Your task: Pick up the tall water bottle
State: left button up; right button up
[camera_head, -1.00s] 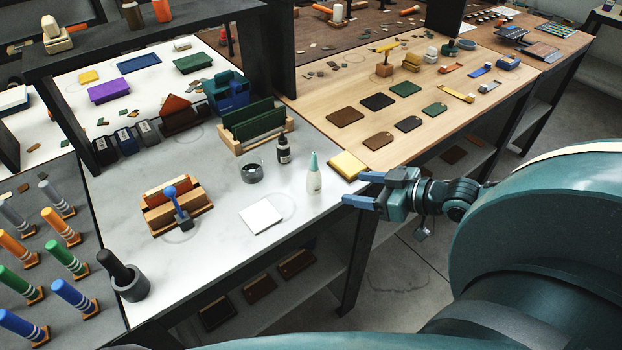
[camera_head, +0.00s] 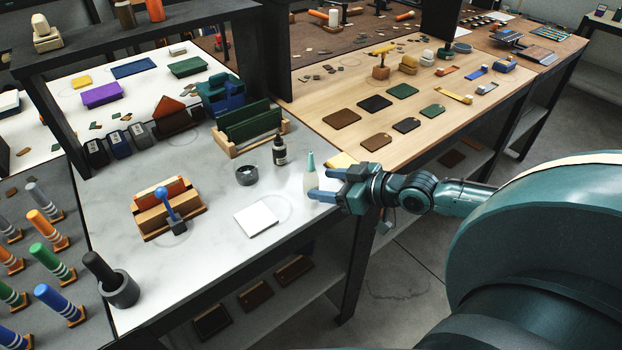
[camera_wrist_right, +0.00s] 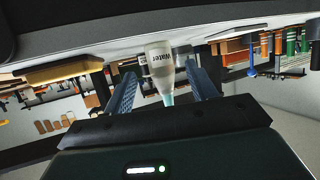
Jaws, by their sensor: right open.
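The tall water bottle (camera_head: 310,178) stands upright on the marble-topped table, whitish with a teal pointed cap. My right gripper (camera_head: 322,182) is open at the bottle, coming from the right, with its blue fingers reaching to either side of it. In the right wrist view the bottle (camera_wrist_right: 160,68) shows upside down with a "Water" label, between the two open fingers (camera_wrist_right: 162,88). I cannot tell whether either finger touches it. My left gripper is not in view.
A dark dropper bottle (camera_head: 279,151) and a round grey dish (camera_head: 247,175) stand left of the bottle. A white square pad (camera_head: 256,219) lies nearer the table's front edge. A yellow block (camera_head: 340,160) sits just behind my right gripper.

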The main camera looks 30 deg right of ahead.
aim_at(318, 180)
jog(key=w, duration=0.1)
jog(key=w+a, duration=0.1)
jog(key=w, duration=0.1)
jog(key=shift+a+f, duration=0.2)
jog(key=shift+w+a+f, duration=0.25)
jog(key=shift+w, duration=0.15)
jog(key=c, duration=1.1)
